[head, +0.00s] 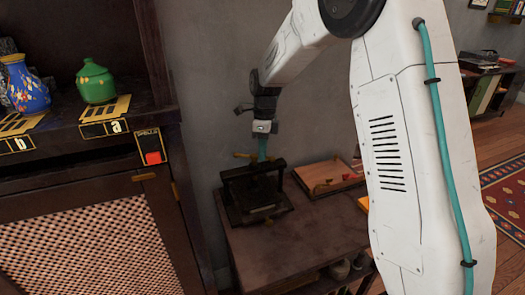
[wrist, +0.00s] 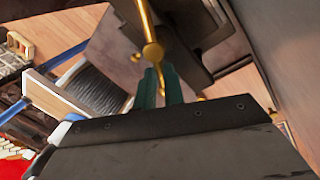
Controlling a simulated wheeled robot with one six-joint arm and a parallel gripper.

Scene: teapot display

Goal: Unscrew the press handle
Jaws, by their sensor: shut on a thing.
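The press (head: 255,195) is a small black frame on the low table, against the wall. Its brass press handle (head: 243,155) lies across the top as a bar. My gripper (head: 263,156) comes down from above, and its teal fingers are shut on the handle. In the wrist view the handle (wrist: 151,50) shows as a brass rod with a round knob, right by the teal fingers (wrist: 160,88). The dark press body (wrist: 200,25) is behind them. The fingers and wrist hide the middle of the handle, and the screw below is hard to make out.
The dark cabinet (head: 90,180) stands close on the left, with a blue vase (head: 27,88) and a green pot (head: 95,82) on its shelf. A wooden tray (head: 325,176) lies right of the press. The front of the table (head: 300,240) is clear.

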